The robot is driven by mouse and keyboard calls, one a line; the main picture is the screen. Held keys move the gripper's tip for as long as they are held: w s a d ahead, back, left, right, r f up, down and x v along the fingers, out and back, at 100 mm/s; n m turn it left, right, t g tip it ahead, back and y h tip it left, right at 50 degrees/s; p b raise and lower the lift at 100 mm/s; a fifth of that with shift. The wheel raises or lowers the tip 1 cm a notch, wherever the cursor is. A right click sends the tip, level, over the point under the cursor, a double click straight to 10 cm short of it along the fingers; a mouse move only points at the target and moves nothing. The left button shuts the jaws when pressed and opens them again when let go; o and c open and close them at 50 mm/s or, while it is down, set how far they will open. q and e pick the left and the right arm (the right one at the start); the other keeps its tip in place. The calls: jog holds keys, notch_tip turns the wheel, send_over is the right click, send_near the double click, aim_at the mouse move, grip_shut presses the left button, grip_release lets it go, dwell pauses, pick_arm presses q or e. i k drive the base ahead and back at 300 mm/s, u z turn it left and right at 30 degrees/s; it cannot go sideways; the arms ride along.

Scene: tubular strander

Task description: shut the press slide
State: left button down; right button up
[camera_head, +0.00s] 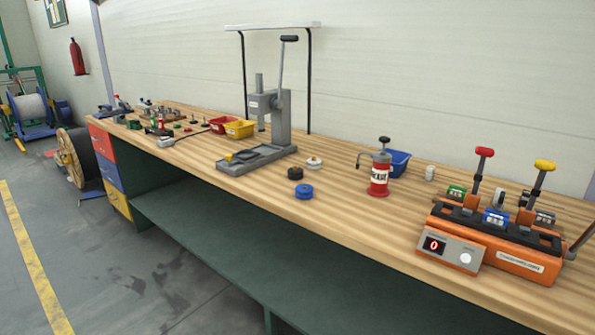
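A grey hand press (283,120) stands on the wooden workbench at the middle of the head view. Its lever with a black grip (289,39) points up. A dark slide with a yellow part (242,156) lies on the press base (240,168), at the front left, out from under the vertical ram (261,110). The slide is small in this view, and I cannot tell exactly how far out it is. Neither of my grippers is in view.
On the workbench (340,208), black, white and blue round parts lie right of the press. A red oil can (379,175), a blue bin (398,162) and an orange device with levers (510,250) stand further right. Red and yellow bins (240,129) sit left of the press.

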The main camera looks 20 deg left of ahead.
aim_at(241, 155)
jog(key=u, duration=0.95)
jog(key=i, duration=1.15)
jog(key=z, duration=0.05)
